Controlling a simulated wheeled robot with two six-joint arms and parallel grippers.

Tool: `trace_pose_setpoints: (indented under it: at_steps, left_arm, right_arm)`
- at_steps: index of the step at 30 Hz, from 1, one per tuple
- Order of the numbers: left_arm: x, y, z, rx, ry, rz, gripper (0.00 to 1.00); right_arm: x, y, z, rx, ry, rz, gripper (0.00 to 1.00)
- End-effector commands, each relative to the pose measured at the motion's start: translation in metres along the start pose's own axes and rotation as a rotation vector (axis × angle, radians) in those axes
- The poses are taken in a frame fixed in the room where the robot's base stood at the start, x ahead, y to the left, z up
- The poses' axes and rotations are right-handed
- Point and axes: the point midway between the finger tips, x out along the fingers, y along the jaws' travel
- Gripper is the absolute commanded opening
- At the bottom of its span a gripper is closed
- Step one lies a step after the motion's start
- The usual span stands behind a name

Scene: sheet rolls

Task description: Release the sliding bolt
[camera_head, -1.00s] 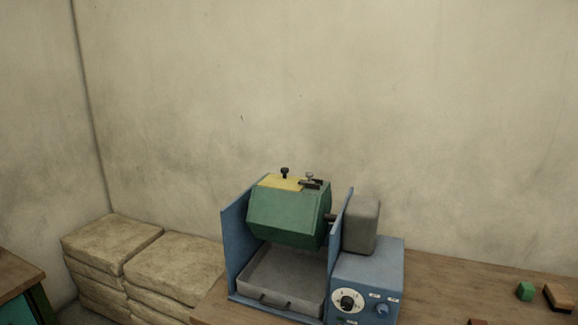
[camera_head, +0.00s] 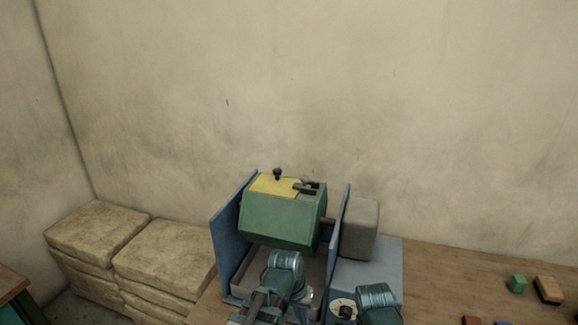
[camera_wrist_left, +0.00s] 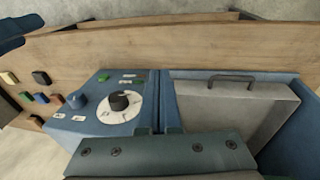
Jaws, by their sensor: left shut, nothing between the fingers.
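The small dark sliding bolt (camera_head: 308,187) sits at the right edge of the yellow lid (camera_head: 270,184), on top of the green drum (camera_head: 280,218). It is too small to tell how far it reaches. A black knob (camera_head: 277,173) stands on the lid. My left gripper (camera_head: 285,272) is in front of and below the drum, over the tray area, apart from the bolt. It is shut and empty, its fingertips not clear. The left wrist view shows the grey tray (camera_wrist_left: 225,112) and dial (camera_wrist_left: 120,101), but no bolt. My right gripper's fingers are not seen.
Blue side plates (camera_head: 231,222) flank the drum. A grey block (camera_head: 360,228) and blue control box (camera_head: 375,258) stand at its right. Stacked sacks (camera_head: 165,258) lie at the left. Small coloured blocks (camera_head: 517,284) are on the table's right. Space above the drum is clear.

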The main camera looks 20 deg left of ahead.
Motion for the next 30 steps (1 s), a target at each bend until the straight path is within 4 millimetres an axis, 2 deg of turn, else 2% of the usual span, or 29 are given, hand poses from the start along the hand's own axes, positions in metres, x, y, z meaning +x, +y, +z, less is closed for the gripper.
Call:
trace_pose_setpoints:
  at_steps: [1,4,12,15,21,30]
  left_arm:
    - [-0.023,-0.003,-0.015,-0.047,0.033,0.052,0.0]
    - [-0.048,-0.006,-0.046,-0.148,0.12,0.199,0.0]
    - [-0.116,-0.02,-0.127,-0.401,0.379,0.612,0.0]
    - [-0.142,-0.031,-0.149,-0.478,0.462,0.736,0.0]
    - [-0.19,-0.059,-0.18,-0.606,0.599,0.934,0.0]
    - [-0.246,-0.104,-0.205,-0.745,0.748,1.142,0.0]
  right_arm:
    - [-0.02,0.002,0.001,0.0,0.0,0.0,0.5]
    - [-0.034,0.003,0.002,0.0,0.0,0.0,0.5]
    - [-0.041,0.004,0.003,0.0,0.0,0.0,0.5]
    - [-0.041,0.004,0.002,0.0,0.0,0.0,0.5]
    - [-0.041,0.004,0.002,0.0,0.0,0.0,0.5]
    - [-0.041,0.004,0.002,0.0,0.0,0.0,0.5]
